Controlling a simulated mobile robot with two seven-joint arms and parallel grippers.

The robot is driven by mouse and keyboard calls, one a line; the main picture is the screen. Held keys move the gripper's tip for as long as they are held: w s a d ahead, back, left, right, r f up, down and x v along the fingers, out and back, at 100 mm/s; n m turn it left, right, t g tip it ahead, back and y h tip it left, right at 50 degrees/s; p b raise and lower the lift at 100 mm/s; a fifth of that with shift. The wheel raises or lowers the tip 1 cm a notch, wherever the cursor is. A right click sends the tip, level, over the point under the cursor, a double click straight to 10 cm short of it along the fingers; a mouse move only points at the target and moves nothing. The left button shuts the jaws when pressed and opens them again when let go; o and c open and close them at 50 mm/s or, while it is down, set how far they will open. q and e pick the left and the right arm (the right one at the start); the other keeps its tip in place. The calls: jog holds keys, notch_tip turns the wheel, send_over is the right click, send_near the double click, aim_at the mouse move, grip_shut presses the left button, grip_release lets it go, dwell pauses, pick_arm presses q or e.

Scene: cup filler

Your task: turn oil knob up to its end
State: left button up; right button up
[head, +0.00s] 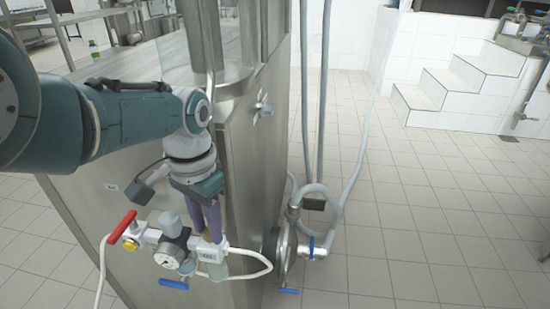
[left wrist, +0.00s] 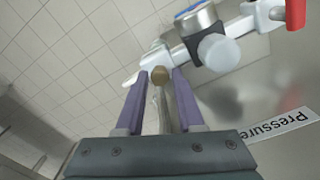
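The small brass-brown knob, likely the oil knob (left wrist: 159,76), sits on the white valve assembly (left wrist: 232,27), between my left gripper's (left wrist: 160,72) purple fingertips in the left wrist view. A narrow gap shows on each side of it, so the fingers look apart from it. In the head view my left gripper (head: 206,236) points down at the right part of the assembly; there the fingers hide the knob. A clear bowl (head: 217,268) hangs below. My right gripper is in neither view.
The assembly carries a red lever (head: 122,227), a round gauge (head: 170,256) and a blue lever (head: 173,284). A white hose (head: 256,258) curves to its right. The assembly is on the steel cabinet (head: 256,170). Tiled floor (head: 400,230) is open at right.

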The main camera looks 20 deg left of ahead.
aim_at(208, 231)
pick_arm(q)
jog(key=shift+o, duration=1.4)
jog(key=shift+r, duration=0.1)
notch_tip(208, 231, up, 10)
jog(key=p, duration=0.8)
